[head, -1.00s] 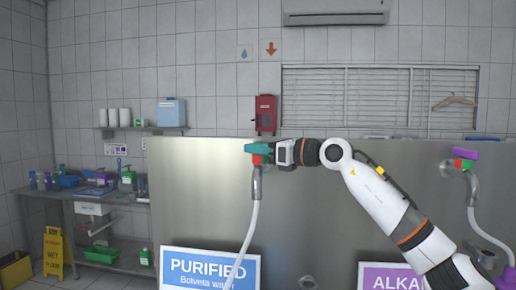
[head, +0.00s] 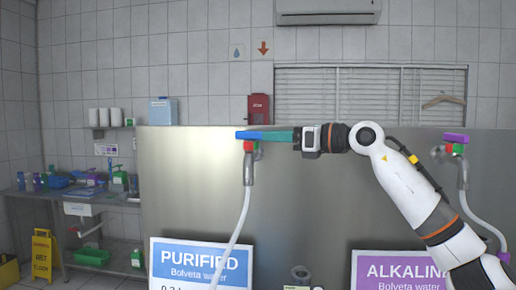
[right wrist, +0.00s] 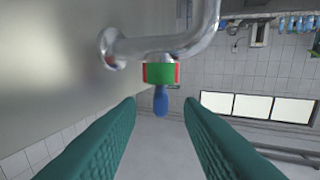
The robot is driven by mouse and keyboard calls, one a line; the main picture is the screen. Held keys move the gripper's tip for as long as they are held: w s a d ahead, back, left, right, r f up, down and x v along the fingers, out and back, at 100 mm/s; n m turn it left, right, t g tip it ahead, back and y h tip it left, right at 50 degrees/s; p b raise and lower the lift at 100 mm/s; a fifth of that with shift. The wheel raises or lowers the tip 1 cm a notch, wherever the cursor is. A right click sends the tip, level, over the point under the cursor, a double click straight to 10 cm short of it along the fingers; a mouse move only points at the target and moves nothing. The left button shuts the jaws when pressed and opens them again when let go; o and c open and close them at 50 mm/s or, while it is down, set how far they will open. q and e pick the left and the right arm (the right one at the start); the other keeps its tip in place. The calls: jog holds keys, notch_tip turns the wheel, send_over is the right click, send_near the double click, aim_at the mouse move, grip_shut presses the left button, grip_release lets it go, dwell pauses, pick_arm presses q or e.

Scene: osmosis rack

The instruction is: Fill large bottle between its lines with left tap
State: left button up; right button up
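The left tap's metal spout (head: 248,172) stands over the PURIFIED sign, with a red and green collar (head: 250,147), a blue handle (head: 249,135) and a white hose (head: 236,235) hanging down. My right gripper (head: 270,136) points left at the handle from the right. In the right wrist view its teal fingers (right wrist: 160,106) are spread, with the blue handle (right wrist: 160,98) in line with the gap, at or just beyond the fingertips. I cannot tell whether they touch it. I cannot make out the large bottle or its lines. My left gripper is not in view.
A steel panel (head: 300,200) spans the middle. A second tap with a purple handle (head: 455,138) is at right above the ALKALINE sign (head: 400,268). A grey round thing (head: 301,274) shows at the bottom. A sink bench (head: 85,203) and a yellow floor sign (head: 42,255) stand left.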

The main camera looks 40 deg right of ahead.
jog(key=b+v, duration=0.1)
jog(key=v, duration=0.3)
jog(key=shift+s+b, duration=0.2)
jog(key=shift+b, duration=0.1)
dwell(7.3)
